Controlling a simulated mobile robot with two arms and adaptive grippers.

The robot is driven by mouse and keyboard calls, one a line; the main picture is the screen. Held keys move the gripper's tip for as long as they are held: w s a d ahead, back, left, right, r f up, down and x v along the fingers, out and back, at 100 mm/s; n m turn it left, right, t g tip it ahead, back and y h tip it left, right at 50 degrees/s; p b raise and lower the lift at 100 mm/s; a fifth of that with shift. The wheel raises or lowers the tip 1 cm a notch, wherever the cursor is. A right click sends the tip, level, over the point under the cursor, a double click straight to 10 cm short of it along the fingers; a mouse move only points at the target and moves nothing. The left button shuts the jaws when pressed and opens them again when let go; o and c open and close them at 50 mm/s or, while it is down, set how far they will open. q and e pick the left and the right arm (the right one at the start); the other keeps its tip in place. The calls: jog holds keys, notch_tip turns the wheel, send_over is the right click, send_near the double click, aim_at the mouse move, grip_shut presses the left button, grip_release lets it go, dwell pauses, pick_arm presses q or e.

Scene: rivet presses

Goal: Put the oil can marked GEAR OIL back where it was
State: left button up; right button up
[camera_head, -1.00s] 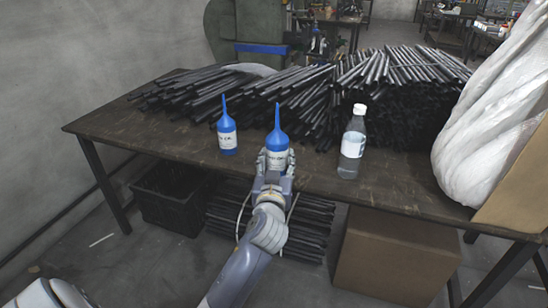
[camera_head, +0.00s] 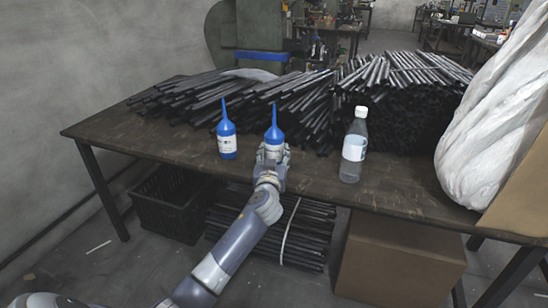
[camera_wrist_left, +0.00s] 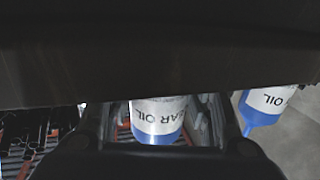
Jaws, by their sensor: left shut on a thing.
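The GEAR OIL can (camera_head: 274,136), with a blue spout and a white label, is upright in my left gripper (camera_head: 272,155), near the front of the table. In the left wrist view the can (camera_wrist_left: 158,117) sits between the fingers, with "AR OIL" readable upside down. My left gripper is shut on it. The gripper hides its lower part, so I cannot tell if its base touches the table. A second blue-spouted oil can (camera_head: 227,143) stands just left of it; in the left wrist view this can (camera_wrist_left: 265,103) shows "OIL". My right gripper is not in view.
The wooden table (camera_head: 110,133) has heaped black rods (camera_head: 290,98) along its back. A clear bottle with a white cap (camera_head: 353,148) stands to the right, and a white sack (camera_head: 490,125) at the far right. Bare tabletop lies left of the cans and between the held can and bottle.

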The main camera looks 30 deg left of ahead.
pick_arm(q)
jog(key=shift+f, duration=0.1)
jog(key=o, duration=1.2)
